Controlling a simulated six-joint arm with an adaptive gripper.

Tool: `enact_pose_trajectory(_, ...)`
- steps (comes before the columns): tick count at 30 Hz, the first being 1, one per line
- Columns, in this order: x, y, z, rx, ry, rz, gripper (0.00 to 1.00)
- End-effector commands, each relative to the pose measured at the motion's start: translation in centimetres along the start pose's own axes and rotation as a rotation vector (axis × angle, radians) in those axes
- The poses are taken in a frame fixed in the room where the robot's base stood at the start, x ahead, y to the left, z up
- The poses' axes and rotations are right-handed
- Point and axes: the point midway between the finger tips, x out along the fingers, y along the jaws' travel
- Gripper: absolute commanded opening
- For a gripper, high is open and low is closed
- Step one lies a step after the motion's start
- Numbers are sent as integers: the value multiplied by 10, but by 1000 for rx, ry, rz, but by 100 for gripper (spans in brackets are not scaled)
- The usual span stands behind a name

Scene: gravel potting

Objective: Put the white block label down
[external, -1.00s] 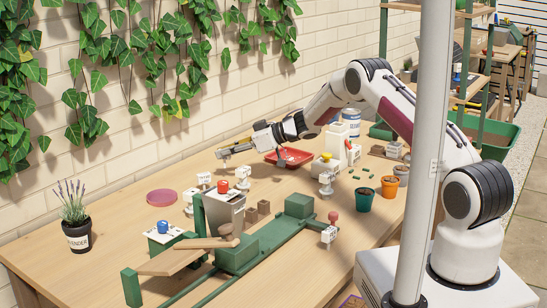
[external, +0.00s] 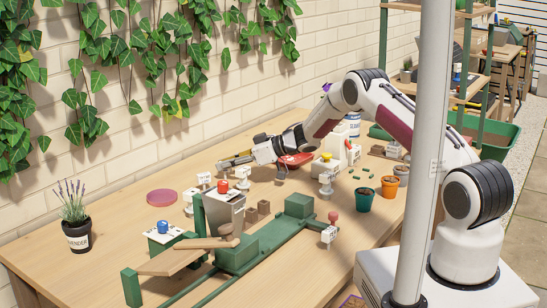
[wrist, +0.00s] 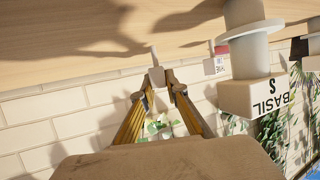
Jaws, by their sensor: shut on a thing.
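My gripper (external: 221,165) is low over the back left part of the table in the external view, level and pointing left. In the wrist view my gripper (wrist: 158,82) has its fingertips closed on a small white block label (wrist: 155,66) with a thin pale stem. The held label is too small to make out in the external view. Whether it touches the table cannot be told.
A white block marked BASIL (wrist: 255,98) is close at right in the wrist view. Several white labels, one near the red knob (external: 223,186), stand just in front of my gripper. Left of the pink disc (external: 161,197) is bare table.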

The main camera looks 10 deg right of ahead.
Motion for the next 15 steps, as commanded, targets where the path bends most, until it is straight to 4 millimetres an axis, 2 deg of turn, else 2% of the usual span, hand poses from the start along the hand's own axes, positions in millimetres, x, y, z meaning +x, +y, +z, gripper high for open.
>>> enact_pose_trajectory(1, 0, 0, 0, 0, 0, 0, 18)
enact_pose_trajectory(3, 0, 0, 0, 0, 0, 0, 30)
enact_pose_trajectory(15, 0, 0, -1, 0, 0, 0, 30)
